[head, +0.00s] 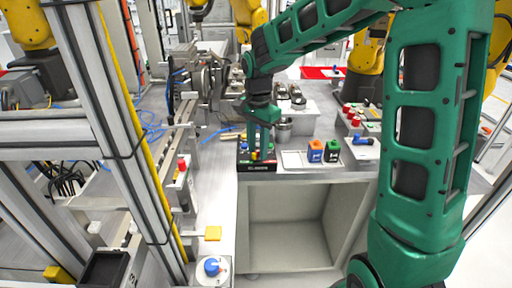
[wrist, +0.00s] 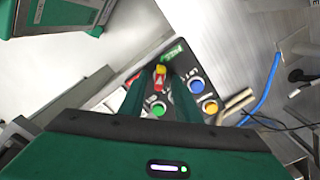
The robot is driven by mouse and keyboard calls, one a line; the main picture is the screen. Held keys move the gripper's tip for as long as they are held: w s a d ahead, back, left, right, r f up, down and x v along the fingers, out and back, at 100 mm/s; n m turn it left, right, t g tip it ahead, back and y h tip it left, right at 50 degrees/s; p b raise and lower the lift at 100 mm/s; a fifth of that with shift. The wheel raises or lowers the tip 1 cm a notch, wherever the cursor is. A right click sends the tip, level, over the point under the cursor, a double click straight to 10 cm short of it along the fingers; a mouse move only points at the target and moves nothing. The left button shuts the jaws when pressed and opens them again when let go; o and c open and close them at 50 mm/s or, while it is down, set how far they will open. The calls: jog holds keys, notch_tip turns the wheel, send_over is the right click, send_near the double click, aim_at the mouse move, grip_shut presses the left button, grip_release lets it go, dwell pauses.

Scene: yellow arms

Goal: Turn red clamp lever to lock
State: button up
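In the wrist view, a small red lever-like part with a yellow top (wrist: 160,77) stands on a black button panel (wrist: 205,76); I take it for the red clamp lever. My gripper (wrist: 161,70) points down at it, with one green finger on each side. The fingers are apart, with the red part in the gap; whether they touch it is unclear. In the head view, my gripper (head: 263,150) is low over the panel (head: 257,167) at the bench's front left corner, and the fingers hide most of the lever.
An aluminium frame post (head: 110,110) rises at the left. A blue cable (wrist: 262,90) lies near the panel.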

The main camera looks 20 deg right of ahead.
jog(key=shift+c, duration=0.6)
grip_shut()
jog(key=shift+n, duration=1.3)
jog(key=n, duration=0.4)
jog(key=shift+w+n, duration=0.1)
jog(key=shift+n, duration=0.2)
jog(key=n, duration=0.5)
jog(key=shift+r, duration=0.1)
jog(key=n, duration=0.5)
jog(key=shift+n, duration=0.5)
